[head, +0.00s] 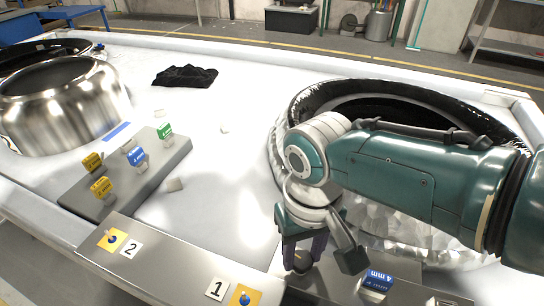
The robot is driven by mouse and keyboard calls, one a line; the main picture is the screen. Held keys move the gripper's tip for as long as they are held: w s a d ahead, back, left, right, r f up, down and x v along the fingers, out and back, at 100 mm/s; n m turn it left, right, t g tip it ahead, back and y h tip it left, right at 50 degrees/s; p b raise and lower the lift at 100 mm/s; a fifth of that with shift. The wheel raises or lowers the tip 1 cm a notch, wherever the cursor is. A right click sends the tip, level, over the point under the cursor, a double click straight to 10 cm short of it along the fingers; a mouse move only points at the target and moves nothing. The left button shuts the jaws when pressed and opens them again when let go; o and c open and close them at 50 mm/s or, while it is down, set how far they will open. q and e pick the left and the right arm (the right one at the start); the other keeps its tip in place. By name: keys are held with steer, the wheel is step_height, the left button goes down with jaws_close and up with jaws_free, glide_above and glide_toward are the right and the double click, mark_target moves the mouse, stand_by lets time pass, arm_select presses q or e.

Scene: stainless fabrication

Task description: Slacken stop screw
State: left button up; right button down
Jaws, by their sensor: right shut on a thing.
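My right gripper (325,262) is low over the grey front bar (180,255), right of the label 1. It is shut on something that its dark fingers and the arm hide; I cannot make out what. A blue tag marked 4 mm (378,279) on a pale block shows just right of the fingers; I cannot tell whether they touch. Two blue-headed screws on yellow plates are on the bar: one by label 1 (244,297), one by label 2 (112,239). No screw can be made out under the gripper. My left gripper is not in view.
A grey block (120,195) holds several tagged pieces, yellow, blue and green. A polished steel ring (60,105) stands at left. A large dark-rimmed ring (300,105) lies behind my right arm. A black cloth (185,76) lies at the back. The white table's middle is mostly clear.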

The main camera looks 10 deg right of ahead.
mark_target(301, 259)
steer(key=shift+n, duration=0.9)
steer(key=shift+c, duration=2.2)
jaws_free()
step_height(301, 259, up, 10)
steer(key=p, duration=0.5)
steer(key=shift+p, duration=0.4)
